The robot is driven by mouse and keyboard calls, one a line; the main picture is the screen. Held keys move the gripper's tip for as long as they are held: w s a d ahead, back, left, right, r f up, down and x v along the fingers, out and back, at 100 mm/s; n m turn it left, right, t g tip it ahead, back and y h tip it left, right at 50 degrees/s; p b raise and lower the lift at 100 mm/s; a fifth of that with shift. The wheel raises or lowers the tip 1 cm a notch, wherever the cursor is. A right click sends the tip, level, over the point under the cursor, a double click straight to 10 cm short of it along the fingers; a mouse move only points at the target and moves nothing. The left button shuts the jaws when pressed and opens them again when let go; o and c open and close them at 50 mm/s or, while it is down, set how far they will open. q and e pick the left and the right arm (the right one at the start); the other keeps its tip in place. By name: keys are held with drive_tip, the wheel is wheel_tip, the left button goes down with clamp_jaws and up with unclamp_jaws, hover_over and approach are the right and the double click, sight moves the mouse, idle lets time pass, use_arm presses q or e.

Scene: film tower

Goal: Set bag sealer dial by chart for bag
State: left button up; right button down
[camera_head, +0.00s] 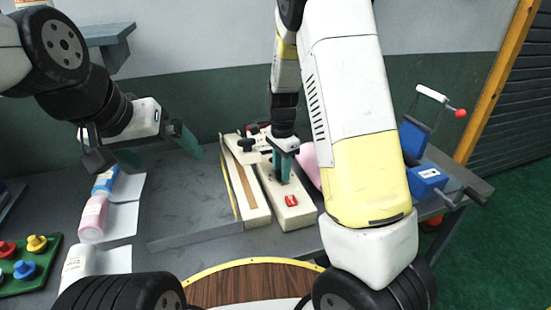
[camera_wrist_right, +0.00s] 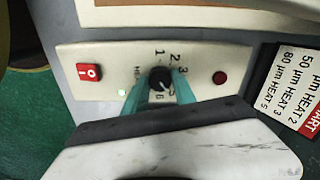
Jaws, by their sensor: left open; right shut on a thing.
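The bag sealer (camera_head: 297,214) is a cream unit at the middle of the bench, with a red rocker switch (camera_head: 291,201). My right gripper (camera_head: 283,165) points down at it. In the right wrist view its teal fingers are shut on both sides of the black dial knob (camera_wrist_right: 160,79). Numbers 1, 2, 3 and 6 show around the knob; others and its exact setting are hidden or unclear. The chart (camera_wrist_right: 298,88), cut off at the right, reads 50 µm HEAT 2, 80 µm HEAT 3 and a HEAT 5 line. My left gripper (camera_head: 158,147) is open and empty above the bench's left side.
Bag rolls lie at left: blue (camera_head: 105,181), pink (camera_head: 93,218) and white (camera_head: 79,262), with pale sheets. A green peg board (camera_head: 25,265) is at the left edge. A blue vise-like tool (camera_head: 425,180) stands right. A round wooden top (camera_head: 245,284) is in front. The grey mat is clear.

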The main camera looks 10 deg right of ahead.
drive_tip(key=shift+w, duration=0.1)
drive_tip(key=c, duration=1)
unclamp_jaws()
drive_tip(key=shift+r, duration=3.95)
drive_tip(key=s+d+r+n+t, duration=0.1)
drive_tip(key=s+r+n+t, duration=0.1)
drive_tip(key=s+r+n, duration=0.2)
drive_tip(key=s+d+r+n+t+y, duration=0.1)
drive_tip(key=s+r+n, duration=0.4)
drive_tip(key=s, duration=0.6)
drive_tip(key=s+d+r+n+t+y, duration=0.1)
drive_tip(key=s+r+n+t, duration=0.2)
drive_tip(key=s+r, duration=0.3)
drive_tip(key=shift+s+d+n, duration=0.25)
drive_tip(key=shift+s+n, duration=0.45)
drive_tip(key=shift+n, duration=0.2)
